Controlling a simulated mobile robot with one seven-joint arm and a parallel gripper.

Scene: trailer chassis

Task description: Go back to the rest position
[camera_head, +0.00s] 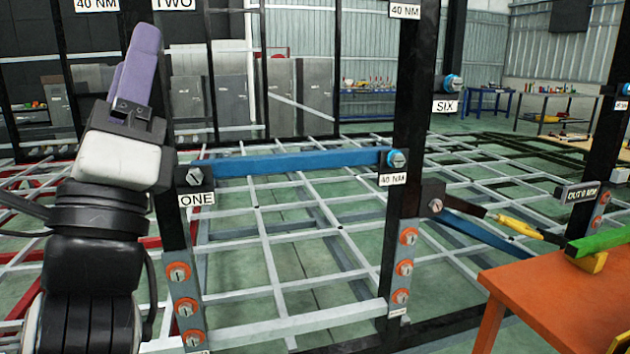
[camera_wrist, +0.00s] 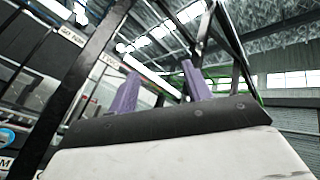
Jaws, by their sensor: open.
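My gripper (camera_head: 135,68) stands at the left in the head view, its purple fingers pointing up. In the wrist view my gripper (camera_wrist: 160,90) shows two purple fingers set apart with nothing between them. It is open and empty. In the head view it is in front of the black frame, near the label ONE (camera_head: 197,199). Whether it touches the frame cannot be told, but no contact shows.
A black upright post (camera_head: 405,130) stands in the middle, joined by a blue bar (camera_head: 290,162). An orange table (camera_head: 560,290) is at the lower right, with a green bar (camera_head: 600,241) and a yellow tool (camera_head: 590,261). A grey lattice (camera_head: 300,235) lies behind.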

